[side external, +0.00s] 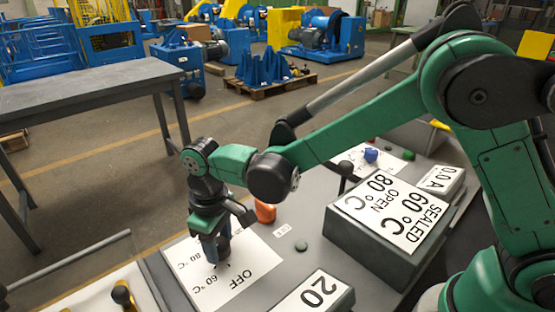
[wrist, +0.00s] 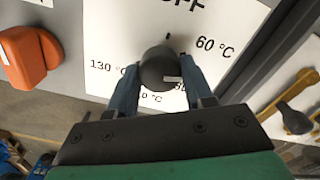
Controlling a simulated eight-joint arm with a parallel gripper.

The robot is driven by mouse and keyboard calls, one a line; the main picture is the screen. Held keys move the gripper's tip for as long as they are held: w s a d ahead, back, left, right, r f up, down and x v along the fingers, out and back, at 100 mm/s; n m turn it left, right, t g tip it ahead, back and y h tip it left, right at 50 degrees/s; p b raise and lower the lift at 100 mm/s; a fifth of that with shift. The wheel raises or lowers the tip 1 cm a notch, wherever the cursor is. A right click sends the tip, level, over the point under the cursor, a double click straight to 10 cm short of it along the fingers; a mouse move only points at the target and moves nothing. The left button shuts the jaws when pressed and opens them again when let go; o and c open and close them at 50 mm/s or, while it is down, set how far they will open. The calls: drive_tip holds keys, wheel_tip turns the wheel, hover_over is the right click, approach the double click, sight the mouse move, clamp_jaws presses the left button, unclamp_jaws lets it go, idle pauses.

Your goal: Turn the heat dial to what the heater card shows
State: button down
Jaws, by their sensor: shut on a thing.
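The heat dial is a dark round knob (wrist: 160,68) on a white plate (side external: 258,272) printed OFF, 60 °C, 80 °C and, in the wrist view, 130 °. My gripper (side external: 215,250) points down over the plate, and its blue fingers are closed on the two sides of the knob. A small white mark shows on the knob's lower right side in the wrist view; I cannot tell the setting from it. The fingers hide part of the lower print. A card (side external: 392,212) reading SEALED 60 °C, OPEN 80 °C lies on a grey box.
An orange part (side external: 265,212) stands beside the dial plate. A display reads 20 (side external: 318,293), another reads 0.0 A (side external: 439,178). A black-knobbed lever (side external: 345,172) rises behind the grey box. A yellow lever (wrist: 295,118) lies beyond the plate's other side.

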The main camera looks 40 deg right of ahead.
sight(220, 243)
drive_tip(key=m, duration=0.4)
drive_tip(key=shift+m, duration=2.2)
drive_tip(key=shift+c, duration=1.7)
unclamp_jaws()
drive_tip(key=shift+r, duration=2.85)
drive_tip(key=shift+d, duration=0.1)
